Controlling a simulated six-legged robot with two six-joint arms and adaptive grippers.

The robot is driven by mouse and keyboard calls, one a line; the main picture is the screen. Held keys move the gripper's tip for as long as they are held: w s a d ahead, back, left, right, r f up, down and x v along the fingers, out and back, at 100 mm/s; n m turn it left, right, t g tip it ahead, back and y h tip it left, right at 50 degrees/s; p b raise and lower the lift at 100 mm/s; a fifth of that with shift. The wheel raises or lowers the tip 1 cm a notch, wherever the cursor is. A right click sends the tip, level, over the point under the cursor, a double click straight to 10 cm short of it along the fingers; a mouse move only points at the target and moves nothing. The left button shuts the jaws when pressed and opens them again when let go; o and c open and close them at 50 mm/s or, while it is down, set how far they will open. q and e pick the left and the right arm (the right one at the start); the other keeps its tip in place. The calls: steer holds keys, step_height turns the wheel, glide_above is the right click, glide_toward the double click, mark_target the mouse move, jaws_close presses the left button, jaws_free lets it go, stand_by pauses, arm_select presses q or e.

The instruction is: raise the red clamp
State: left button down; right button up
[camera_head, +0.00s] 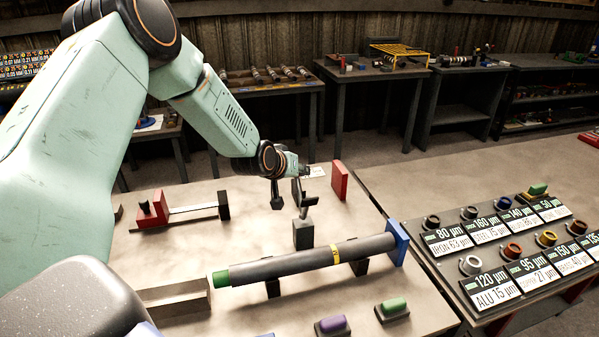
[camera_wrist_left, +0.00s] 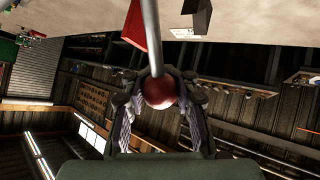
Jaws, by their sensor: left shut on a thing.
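In the left wrist view my left gripper (camera_wrist_left: 158,100) is shut on a red ball knob (camera_wrist_left: 158,91) at the end of a grey rod (camera_wrist_left: 150,45). The knob is not distinguishable in the head view. A red plate (camera_head: 340,181) stands upright just right of the gripper; a red piece (camera_wrist_left: 135,25) also shows beside the rod. A grey block (camera_head: 303,234) is below the gripper. I cannot tell which red part is the clamp. My right gripper is not in view.
A long dark shaft (camera_head: 310,259) with a green end lies in front, by a blue plate (camera_head: 397,242). A red block on a bar (camera_head: 152,210) is at left. Purple (camera_head: 331,324) and green (camera_head: 393,306) buttons sit at the front. Labelled ring holders (camera_head: 490,285) stand right.

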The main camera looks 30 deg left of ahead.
arm_select(q)
steer(key=c, duration=1.6)
jaws_free()
steer(key=shift+s+a+f, duration=0.1)
steer(key=shift+s+f, duration=0.1)
steer(key=shift+f, duration=0.05)
steer(key=shift+c, duration=0.2)
steer(key=o, duration=0.6)
steer(key=shift+s+a+r, duration=0.1)
steer(key=shift+s+a, duration=0.1)
steer(key=shift+s, duration=0.05)
steer(key=shift+o, duration=0.2)
steer(key=shift+w+d, duration=0.1)
steer(key=shift+w+d+r, duration=0.1)
steer(key=shift+s+r, duration=0.35)
steer(key=shift+s, duration=0.1)
steer(key=v, duration=1)
steer(key=shift+s+r, duration=0.2)
steer(key=shift+s, duration=0.1)
